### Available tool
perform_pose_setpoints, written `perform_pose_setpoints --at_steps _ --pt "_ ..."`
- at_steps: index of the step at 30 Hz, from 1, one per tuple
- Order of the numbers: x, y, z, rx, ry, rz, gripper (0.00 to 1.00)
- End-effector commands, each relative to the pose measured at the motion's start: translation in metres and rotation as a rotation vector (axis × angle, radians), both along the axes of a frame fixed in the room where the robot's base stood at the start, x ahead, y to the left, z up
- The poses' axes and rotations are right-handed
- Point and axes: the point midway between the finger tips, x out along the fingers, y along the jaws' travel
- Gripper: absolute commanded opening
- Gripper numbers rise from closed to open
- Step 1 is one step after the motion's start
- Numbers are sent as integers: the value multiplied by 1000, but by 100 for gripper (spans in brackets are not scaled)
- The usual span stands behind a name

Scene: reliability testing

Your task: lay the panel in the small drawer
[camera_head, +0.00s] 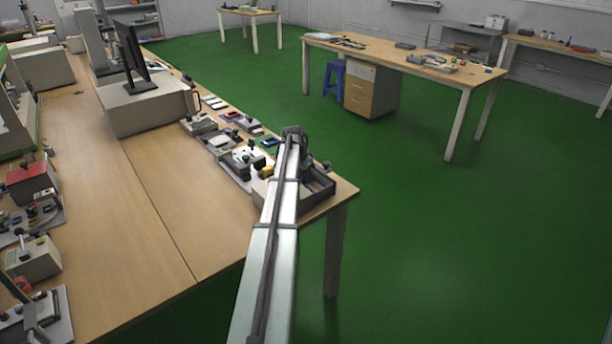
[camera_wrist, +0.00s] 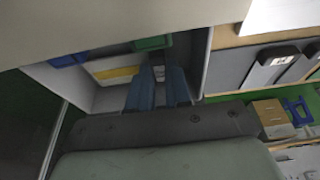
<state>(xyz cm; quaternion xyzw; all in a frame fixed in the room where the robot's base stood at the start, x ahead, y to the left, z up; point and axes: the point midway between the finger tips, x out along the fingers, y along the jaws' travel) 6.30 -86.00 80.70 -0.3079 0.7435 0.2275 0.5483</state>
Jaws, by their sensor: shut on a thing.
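My gripper (camera_wrist: 159,86) shows in the wrist view as two blue fingers, shut on a small pale piece (camera_wrist: 158,73) seen between their tips. I take it to be the panel; most of it is hidden. The fingers are over or inside a grey-walled open compartment, which may be the small drawer. In the head view, a dark open drawer-like box (camera_head: 322,191) sits at the near right corner of the long table, close beside my arm's end. My arm hides part of it, and the fingers do not show there.
A white-and-yellow piece (camera_wrist: 115,73) and a green piece (camera_wrist: 153,43) lie close to the fingers in the wrist view. Several devices (camera_head: 240,158) line the table edge behind my arm. A monitor (camera_head: 133,57) stands farther back. The near tabletop (camera_head: 165,190) is clear.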

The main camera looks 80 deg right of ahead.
Motion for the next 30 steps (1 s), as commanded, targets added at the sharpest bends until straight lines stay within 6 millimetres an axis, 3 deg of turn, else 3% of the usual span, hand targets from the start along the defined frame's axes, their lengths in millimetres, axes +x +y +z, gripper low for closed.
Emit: perform_pose_setpoints --at_steps 22,23,30 --pt "0 0 -6 0 0 0 0" --pt "0 0 -6 0 0 0 21" --pt "0 0 -6 0 0 0 44"
